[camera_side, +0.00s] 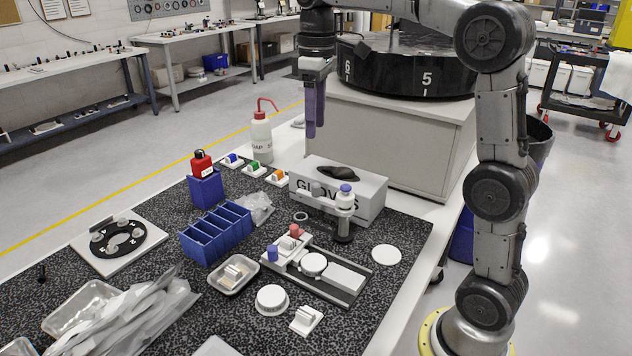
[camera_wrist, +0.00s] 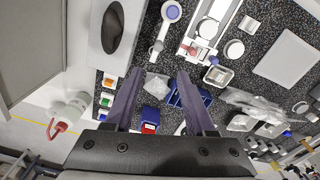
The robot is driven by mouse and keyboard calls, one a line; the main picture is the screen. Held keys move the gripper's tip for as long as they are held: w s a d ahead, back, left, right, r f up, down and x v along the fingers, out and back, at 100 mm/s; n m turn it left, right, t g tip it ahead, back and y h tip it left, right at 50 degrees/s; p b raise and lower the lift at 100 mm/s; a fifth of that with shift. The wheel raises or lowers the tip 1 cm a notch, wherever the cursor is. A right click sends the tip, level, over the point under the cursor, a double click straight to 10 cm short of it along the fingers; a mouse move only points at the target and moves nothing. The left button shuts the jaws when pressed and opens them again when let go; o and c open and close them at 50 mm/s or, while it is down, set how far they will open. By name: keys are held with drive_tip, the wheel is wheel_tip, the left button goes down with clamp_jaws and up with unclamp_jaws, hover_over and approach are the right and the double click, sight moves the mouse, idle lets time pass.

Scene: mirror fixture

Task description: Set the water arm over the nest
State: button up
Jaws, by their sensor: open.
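The water arm appears to be the white swing arm with a blue-capped head (camera_side: 345,198) on a dark round base, in front of the glove box. Its bar reaches left in the side view; it also shows in the wrist view (camera_wrist: 172,14). The fixture (camera_side: 350,280) lies in front of it, with a red knob (camera_side: 295,230), a blue knob (camera_side: 272,253) and a white round seat (camera_side: 314,263) that may be the nest. The bar's end looks off to one side of this seat. My gripper (camera_side: 313,132) is open and empty, high above the bench behind the water arm.
A glove box (camera_side: 365,195) stands close behind the water arm. A wash bottle (camera_side: 262,138), blue bins (camera_side: 205,240), a red bottle (camera_side: 201,163) and a small tray (camera_side: 233,288) surround the work. White discs and plastic bags lie on the speckled mat (camera_side: 400,235).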

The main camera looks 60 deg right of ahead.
sight(316, 184)
drive_tip(key=f, duration=1.4)
drive_tip(key=shift+w+d+f, duration=0.1)
drive_tip(key=shift+d+f, duration=0.15)
drive_tip(key=shift+f, duration=0.1)
clamp_jaws()
idle(0.9)
